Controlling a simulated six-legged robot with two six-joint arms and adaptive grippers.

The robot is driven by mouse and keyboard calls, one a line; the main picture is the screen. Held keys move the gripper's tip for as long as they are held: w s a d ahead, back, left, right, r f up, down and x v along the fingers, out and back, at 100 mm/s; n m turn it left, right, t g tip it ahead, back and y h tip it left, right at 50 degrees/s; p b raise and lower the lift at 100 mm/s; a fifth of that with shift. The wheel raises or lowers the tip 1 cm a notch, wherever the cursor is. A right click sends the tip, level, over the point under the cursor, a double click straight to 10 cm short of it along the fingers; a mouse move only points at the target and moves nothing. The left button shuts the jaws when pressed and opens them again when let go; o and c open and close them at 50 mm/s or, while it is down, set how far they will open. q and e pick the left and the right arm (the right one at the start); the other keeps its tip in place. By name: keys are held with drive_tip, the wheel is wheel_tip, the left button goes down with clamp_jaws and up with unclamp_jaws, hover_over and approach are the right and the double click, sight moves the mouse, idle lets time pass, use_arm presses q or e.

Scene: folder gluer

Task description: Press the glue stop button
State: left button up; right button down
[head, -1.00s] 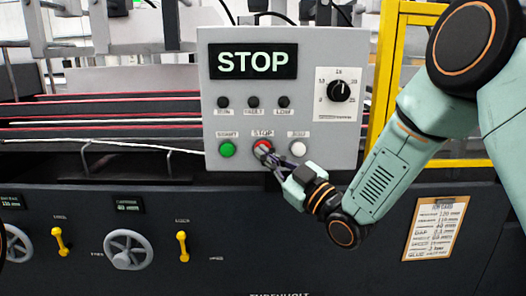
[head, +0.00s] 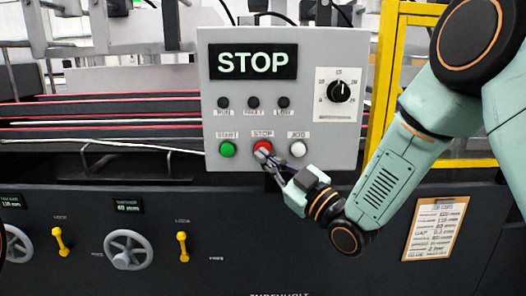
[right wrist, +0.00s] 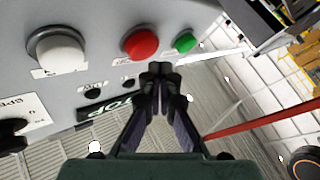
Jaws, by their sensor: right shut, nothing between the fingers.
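The red stop button (head: 262,146) sits on the grey control panel (head: 215,185), under a STOP label, between the green start button (head: 228,149) and the white jog button (head: 298,149). My right gripper (head: 265,157) is shut and empty, its fingertips just below and in front of the red button, overlapping its lower edge in the head view. In the right wrist view the closed fingertips (right wrist: 160,72) show beside the red button (right wrist: 140,43); whether they touch it I cannot tell. The panel's display (head: 253,62) reads STOP. My left gripper is not in view.
A black knob (head: 339,90) is at the panel's upper right, with dark indicator lamps (head: 253,102) under the display. A yellow frame (head: 385,75) stands right of the panel. Below are a handwheel (head: 128,249) and yellow levers (head: 183,246).

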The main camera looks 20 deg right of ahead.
drive_tip(key=shift+s+a, duration=0.25)
drive_tip(key=shift+s, duration=0.55)
drive_tip(key=shift+s+a, duration=0.2)
drive_tip(key=shift+s, duration=0.6)
drive_tip(key=shift+s+a, duration=0.25)
drive_tip(key=shift+s, duration=0.55)
drive_tip(key=s+d+f+m+g+h, duration=0.2)
drive_tip(key=s+f+m+g+h, duration=0.1)
drive_tip(key=f, duration=0.6)
drive_tip(key=s+d+f+m+g+h, duration=0.1)
drive_tip(key=s+f+m+g+h, duration=0.2)
drive_tip(key=f, duration=0.7)
drive_tip(key=s+d+f+m+g+h, duration=0.2)
drive_tip(key=s+f+m+g, duration=0.15)
drive_tip(key=f, duration=0.55)
drive_tip(key=s+f+m+g+h, duration=0.1)
drive_tip(key=s+f+g, duration=0.3)
drive_tip(key=s, duration=0.9)
drive_tip(key=s+d+f+m+g+p, duration=0.1)
drive_tip(key=s+f+g, duration=0.4)
drive_tip(key=s+f, duration=0.5)
drive_tip(key=s, duration=0.3)
drive_tip(key=shift+s+d+f+h, duration=0.15)
drive_tip(key=shift+s+f+h, duration=0.15)
drive_tip(key=shift+h, duration=0.1)
drive_tip(key=shift+w+g, duration=0.1)
drive_tip(key=shift+g, duration=0.15)
